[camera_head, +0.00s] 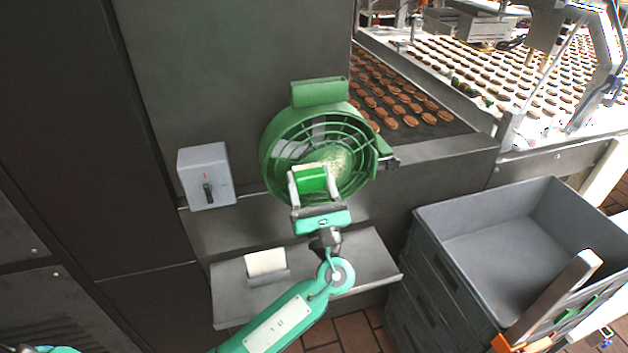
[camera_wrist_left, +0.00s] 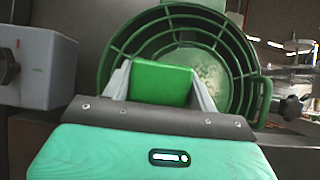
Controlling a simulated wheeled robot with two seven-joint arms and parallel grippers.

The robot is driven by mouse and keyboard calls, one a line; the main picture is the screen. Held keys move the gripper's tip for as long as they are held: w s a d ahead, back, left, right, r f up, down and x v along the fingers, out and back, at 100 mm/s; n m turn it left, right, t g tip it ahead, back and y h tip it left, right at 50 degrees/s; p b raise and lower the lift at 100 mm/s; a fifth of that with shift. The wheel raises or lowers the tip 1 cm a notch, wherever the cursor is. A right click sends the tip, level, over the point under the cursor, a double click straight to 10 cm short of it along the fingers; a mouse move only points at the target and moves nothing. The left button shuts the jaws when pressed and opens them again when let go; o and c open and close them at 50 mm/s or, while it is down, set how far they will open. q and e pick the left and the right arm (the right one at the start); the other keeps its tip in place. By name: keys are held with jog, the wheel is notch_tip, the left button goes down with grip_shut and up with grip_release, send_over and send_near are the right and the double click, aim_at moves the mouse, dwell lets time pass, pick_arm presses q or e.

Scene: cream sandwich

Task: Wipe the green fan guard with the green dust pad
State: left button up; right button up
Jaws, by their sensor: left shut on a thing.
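The green fan guard (camera_head: 274,150) is a round ringed grille mounted in front of the dark machine panel. A pale dusty patch (camera_head: 341,160) shows on its middle right, and it also shows in the left wrist view (camera_wrist_left: 208,75). My left gripper (camera_head: 308,180) is shut on the green dust pad (camera_head: 313,181), a green block held in front of the lower middle of the guard. The pad (camera_wrist_left: 160,82) sits between the fingers in the left wrist view. I cannot tell whether the pad touches the guard.
A grey switch box (camera_head: 204,176) is left of the guard. A metal shelf (camera_head: 230,300) below holds a small cream-coloured item (camera_head: 266,262). Grey stacked crates (camera_head: 440,225) stand at the right. A conveyor with brown biscuits (camera_head: 400,100) runs behind.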

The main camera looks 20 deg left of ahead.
pick_arm(q)
jog(key=shift+r, duration=0.35)
jog(key=shift+w+d+f+b, duration=0.15)
jog(key=shift+w+d+b, duration=0.2)
jog(key=shift+w+d, duration=0.35)
jog(key=shift+w+d+b, duration=0.2)
jog(key=shift+w+d, duration=0.15)
jog(key=shift+d, duration=0.3)
jog(key=shift+w+d+b, duration=0.25)
jog(key=shift+w+d, duration=0.1)
jog(key=shift+d, duration=0.25)
jog(key=shift+w+d+b, duration=0.2)
jog(key=shift+w+d, duration=0.15)
jog(key=shift+d, duration=0.3)
jog(key=shift+w+d+b, duration=0.6)
jog(key=shift+w+d, duration=0.25)
jog(key=shift+d, duration=0.3)
jog(key=shift+s, duration=0.1)
jog(key=shift+s+d, duration=0.35)
jog(key=shift+s, duration=0.1)
jog(key=shift+s+d+p, duration=0.15)
jog(key=shift+s+d, duration=0.5)
jog(key=shift+s, duration=0.35)
jog(key=shift+s+d+p, duration=0.15)
jog(key=shift+s+d, duration=0.5)
jog(key=shift+s, duration=0.3)
